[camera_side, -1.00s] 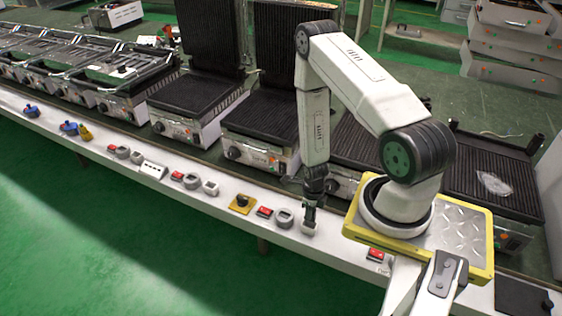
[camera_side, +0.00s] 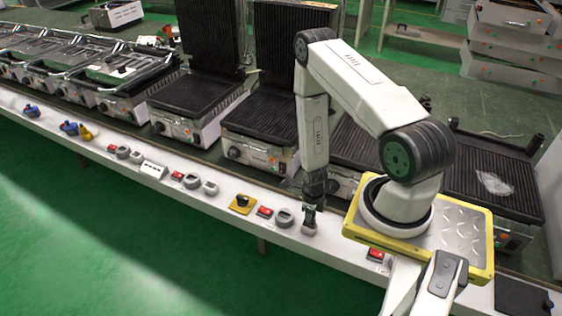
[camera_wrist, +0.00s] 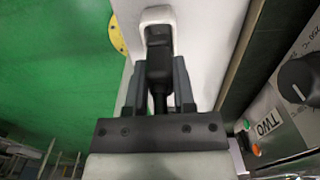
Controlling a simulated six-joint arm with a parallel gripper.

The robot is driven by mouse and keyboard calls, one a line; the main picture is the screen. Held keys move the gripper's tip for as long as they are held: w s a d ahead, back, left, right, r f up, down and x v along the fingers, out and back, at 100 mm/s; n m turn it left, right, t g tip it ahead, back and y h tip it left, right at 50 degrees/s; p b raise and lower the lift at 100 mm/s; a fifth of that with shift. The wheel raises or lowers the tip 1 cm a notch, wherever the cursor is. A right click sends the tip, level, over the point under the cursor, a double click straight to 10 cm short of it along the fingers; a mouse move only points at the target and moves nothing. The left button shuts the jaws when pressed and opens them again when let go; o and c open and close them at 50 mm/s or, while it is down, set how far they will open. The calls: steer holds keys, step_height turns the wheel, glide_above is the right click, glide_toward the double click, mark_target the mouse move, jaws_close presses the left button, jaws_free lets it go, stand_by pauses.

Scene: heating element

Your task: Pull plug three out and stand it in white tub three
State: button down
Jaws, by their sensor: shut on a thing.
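My gripper (camera_side: 310,214) points down at the rail of the bench, close to my base. In the wrist view my gripper (camera_wrist: 158,68) is shut on a black plug (camera_wrist: 158,50), with its cable running back between the fingers. The plug's far end is inside the outline of a small white tub (camera_wrist: 143,25); whether it touches the bottom is hidden. In the side view the white tub (camera_side: 309,230) sits directly below the fingertips, and the plug there is too small to make out clearly.
A grey round socket (camera_side: 284,217), a red switch (camera_side: 265,212) and a yellow plate (camera_side: 241,203) sit left of the tub. Grills stand behind the rail; one panel reads TWO (camera_wrist: 265,123). Another red switch (camera_side: 376,254) is to the right.

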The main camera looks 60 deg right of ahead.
steer(key=shift+f, duration=1.35)
steer(key=shift+c, duration=1.8)
jaws_free()
steer(key=shift+r, duration=0.1)
steer(key=shift+r, duration=3.75)
